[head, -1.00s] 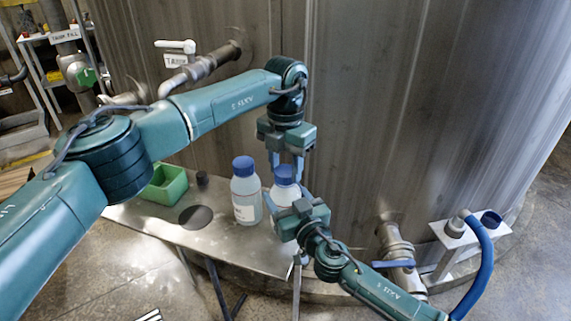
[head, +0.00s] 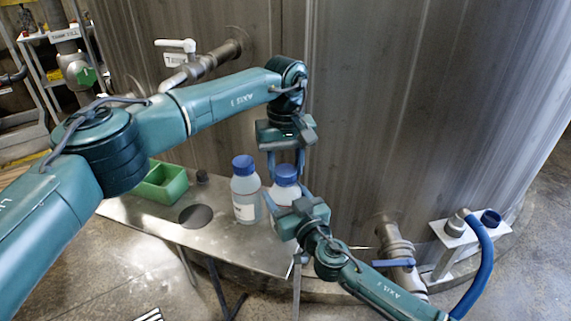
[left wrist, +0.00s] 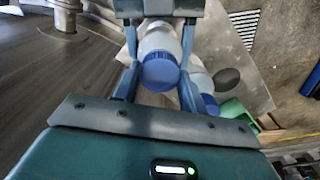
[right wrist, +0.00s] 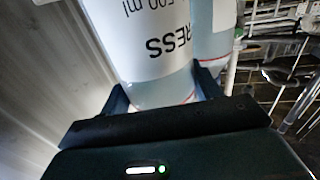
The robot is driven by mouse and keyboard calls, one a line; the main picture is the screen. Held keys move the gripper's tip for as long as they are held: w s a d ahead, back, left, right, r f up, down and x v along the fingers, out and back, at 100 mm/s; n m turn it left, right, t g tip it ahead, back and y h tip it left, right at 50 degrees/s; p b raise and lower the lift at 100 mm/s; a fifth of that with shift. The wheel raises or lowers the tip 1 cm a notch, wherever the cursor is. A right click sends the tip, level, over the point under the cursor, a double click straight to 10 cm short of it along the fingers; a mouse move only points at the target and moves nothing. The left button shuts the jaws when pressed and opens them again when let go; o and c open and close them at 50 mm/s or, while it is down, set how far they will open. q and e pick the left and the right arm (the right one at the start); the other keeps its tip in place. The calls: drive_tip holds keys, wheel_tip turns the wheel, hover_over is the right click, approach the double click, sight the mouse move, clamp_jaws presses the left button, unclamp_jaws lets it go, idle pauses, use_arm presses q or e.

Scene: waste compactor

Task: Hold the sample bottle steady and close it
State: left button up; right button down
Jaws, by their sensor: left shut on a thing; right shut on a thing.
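The held sample bottle (head: 287,192) stands upright on the steel shelf, clear with a white label and a blue cap (head: 285,173) at its mouth. My left gripper (head: 286,166) points down from above and is shut on the cap, which shows between its fingers in the left wrist view (left wrist: 160,72). My right gripper (head: 281,207) is shut around the bottle's body from the front right. The label and clear liquid show close up in the right wrist view (right wrist: 150,40). How far the cap is screwed down cannot be told.
A second blue-capped bottle (head: 245,190) stands just left of the held one. A green tray (head: 165,185) and a small black piece are farther left on the shelf (head: 150,222). The tank wall (head: 400,110) is close behind. A valve (head: 395,250) and blue hose (head: 484,265) are at right.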

use_arm(q)
drive_tip(key=m, duration=0.7)
drive_tip(key=shift+m, duration=0.4)
drive_tip(key=o, duration=0.9)
drive_tip(key=shift+r, duration=2.3)
drive_tip(key=shift+c, duration=0.2)
